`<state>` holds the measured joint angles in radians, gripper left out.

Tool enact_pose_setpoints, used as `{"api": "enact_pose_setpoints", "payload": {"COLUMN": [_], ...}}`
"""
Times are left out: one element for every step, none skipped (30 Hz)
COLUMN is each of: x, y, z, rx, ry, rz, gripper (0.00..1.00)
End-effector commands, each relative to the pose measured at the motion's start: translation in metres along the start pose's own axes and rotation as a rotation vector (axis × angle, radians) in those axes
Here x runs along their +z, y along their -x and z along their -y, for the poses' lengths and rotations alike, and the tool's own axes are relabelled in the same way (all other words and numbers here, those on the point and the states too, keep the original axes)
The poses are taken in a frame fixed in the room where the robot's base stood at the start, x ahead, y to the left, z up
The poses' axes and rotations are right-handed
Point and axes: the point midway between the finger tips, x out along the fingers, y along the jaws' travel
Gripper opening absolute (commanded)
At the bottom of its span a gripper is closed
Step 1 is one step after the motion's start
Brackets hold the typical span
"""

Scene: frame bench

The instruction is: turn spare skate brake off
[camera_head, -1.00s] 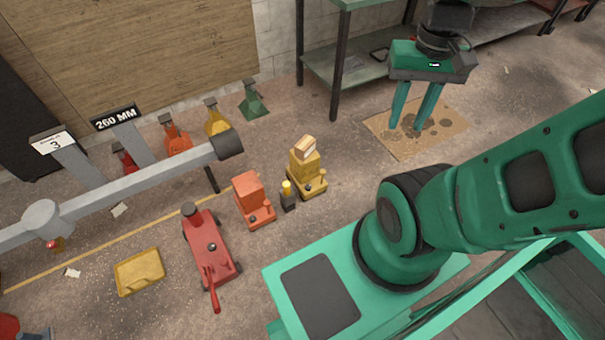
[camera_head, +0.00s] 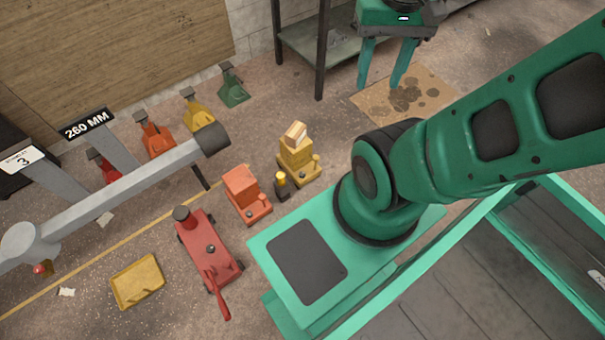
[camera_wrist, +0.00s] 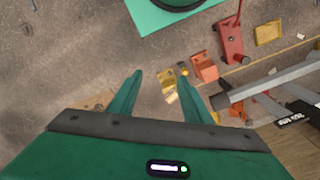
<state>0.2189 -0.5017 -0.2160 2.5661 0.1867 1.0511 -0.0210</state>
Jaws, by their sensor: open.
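Two squat blocks with small knobs, likely skates, stand on the floor: an orange block (camera_head: 245,195) and a yellow block (camera_head: 297,163) with a piece of wood on top. Which is the spare, and its brake's setting, I cannot tell. Both also show in the wrist view, the orange block (camera_wrist: 205,67) right of the yellow block (camera_wrist: 168,93). A red wheeled unit with a long lever (camera_head: 208,250) stands left of them. My gripper (camera_head: 378,86) is open and empty, fingers downward, above the floor near a stained cardboard sheet (camera_head: 425,92), well apart from the blocks.
A yellow tray (camera_head: 137,282) lies front left. A grey beam (camera_head: 130,188) with a dark end crosses the left side. Several coloured jack-like stands, including a green one (camera_head: 233,87), line the wall. A bench (camera_head: 335,45) stands behind. Floor between blocks and cardboard is clear.

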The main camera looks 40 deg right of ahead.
Motion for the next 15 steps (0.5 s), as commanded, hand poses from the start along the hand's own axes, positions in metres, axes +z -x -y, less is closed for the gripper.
{"api": "enact_pose_setpoints", "payload": {"x": [-0.007,-0.013,-0.022,-0.029,-0.038,-0.05,-0.06,-0.07,-0.084,-0.094,-0.104,-0.117,-0.127,-0.136,-0.149], "y": [-0.002,-0.003,-0.005,-0.007,-0.01,-0.014,-0.018,-0.021,-0.027,-0.032,-0.036,-0.043,-0.049,-0.054,-0.062], "z": [0.001,0.002,0.005,0.007,0.009,0.012,0.014,0.016,0.019,0.022,0.024,0.028,0.03,0.032,0.036], "rx": [0.004,0.007,0.011,0.014,0.017,0.021,0.024,0.027,0.03,0.033,0.036,0.038,0.04,0.043,0.045], "ry": [0.005,0.009,0.015,0.021,0.029,0.039,0.047,0.056,0.068,0.077,0.085,0.098,0.107,0.115,0.126], "rz": [-0.001,-0.003,-0.006,-0.01,-0.013,-0.02,-0.025,-0.031,-0.039,-0.045,-0.05,-0.058,-0.064,-0.069,-0.077], "gripper": [0.45,0.45,0.45,0.45,0.45,0.45,0.45,0.45,0.45,0.45,0.45,0.45,0.45,0.45,0.45]}}
